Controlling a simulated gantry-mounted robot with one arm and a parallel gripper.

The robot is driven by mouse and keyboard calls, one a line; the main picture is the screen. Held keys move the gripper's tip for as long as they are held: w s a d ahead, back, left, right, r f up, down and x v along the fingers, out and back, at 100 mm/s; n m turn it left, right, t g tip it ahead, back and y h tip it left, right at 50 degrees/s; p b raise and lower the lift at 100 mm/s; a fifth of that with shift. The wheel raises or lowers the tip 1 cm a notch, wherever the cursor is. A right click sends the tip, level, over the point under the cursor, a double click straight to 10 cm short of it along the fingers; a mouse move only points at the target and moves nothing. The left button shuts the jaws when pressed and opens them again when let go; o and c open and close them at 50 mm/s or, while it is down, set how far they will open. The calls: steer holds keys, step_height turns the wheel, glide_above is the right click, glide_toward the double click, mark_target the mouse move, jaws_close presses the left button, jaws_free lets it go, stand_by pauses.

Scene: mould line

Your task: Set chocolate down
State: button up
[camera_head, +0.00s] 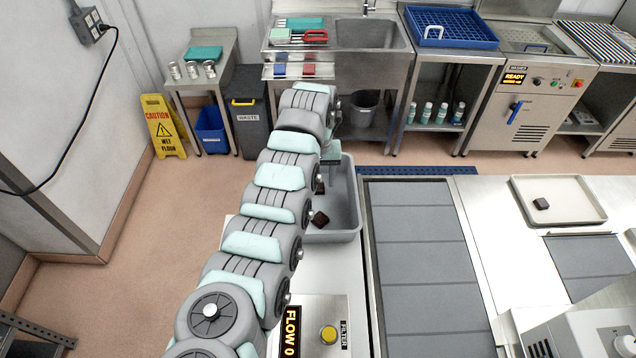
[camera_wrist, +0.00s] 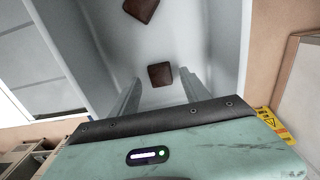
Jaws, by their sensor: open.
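A grey tub (camera_head: 352,196) stands left of the conveyor, partly hidden by my arm. Two dark brown chocolates lie in it: one shows clearly (camera_head: 320,219), the other (camera_head: 319,187) is mostly covered by my arm. In the wrist view, one chocolate (camera_wrist: 160,75) lies on the tub floor near my fingertips, and another (camera_wrist: 141,9) is farther off at the top edge. My gripper (camera_wrist: 160,79) is open and points down into the tub, its fingers apart and holding nothing. A third dark chocolate (camera_head: 541,203) lies on a cream tray (camera_head: 575,212) at the right.
A grey segmented conveyor (camera_head: 425,245) runs beside the tub. A control box with a yellow button (camera_head: 328,334) is in front. Behind are a sink (camera_head: 368,36), a blue rack (camera_head: 450,28) and a washer (camera_head: 525,105). The conveyor surface is bare.

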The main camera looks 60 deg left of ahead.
mark_target(318, 187)
step_height(318, 187, up, 10)
steer(key=shift+r+b, duration=0.2)
steer(key=shift+b, duration=0.2)
steer(key=shift+r, duration=0.1)
